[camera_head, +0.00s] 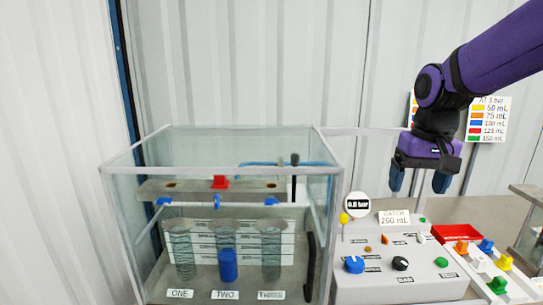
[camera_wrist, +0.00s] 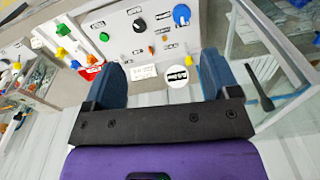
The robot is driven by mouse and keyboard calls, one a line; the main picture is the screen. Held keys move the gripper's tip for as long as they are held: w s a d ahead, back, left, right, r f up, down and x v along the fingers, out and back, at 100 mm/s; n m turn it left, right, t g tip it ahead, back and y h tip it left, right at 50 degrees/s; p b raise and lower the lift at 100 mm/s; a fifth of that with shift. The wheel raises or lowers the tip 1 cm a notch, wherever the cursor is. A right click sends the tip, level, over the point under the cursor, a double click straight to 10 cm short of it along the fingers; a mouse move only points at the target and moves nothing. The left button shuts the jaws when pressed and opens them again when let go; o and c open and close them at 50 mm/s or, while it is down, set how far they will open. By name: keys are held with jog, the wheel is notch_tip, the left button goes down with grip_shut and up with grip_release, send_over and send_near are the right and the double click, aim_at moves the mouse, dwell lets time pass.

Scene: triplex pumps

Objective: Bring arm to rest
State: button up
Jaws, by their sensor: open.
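My gripper (camera_head: 420,181) is raised above the right side of the control panel (camera_head: 402,284), in front of the wall. Its two blue fingers point down and stand apart with nothing between them. In the wrist view my gripper (camera_wrist: 165,80) also shows open and empty, with the panel (camera_wrist: 135,35) beyond the fingertips. My purple arm reaches in from the upper right of the head view.
A glass tank (camera_head: 222,215) with several tubes stands left of the panel. A gauge reading 0.0 bar (camera_head: 358,205) and a CATCH 200 mL sign (camera_head: 394,217) stand at the panel's back. Several coloured pieces and a red tray (camera_head: 457,233) lie right. A colour chart (camera_head: 489,119) hangs behind.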

jog(key=s+d+r+t, duration=0.1)
jog(key=s+t, duration=0.1)
jog(key=s, duration=0.6)
jog(key=s+d+r+n+t, duration=0.1)
jog(key=s+r+t, duration=0.1)
jog(key=s, duration=0.7)
jog(key=shift+s+d, duration=0.2)
jog(key=shift+r, duration=0.1)
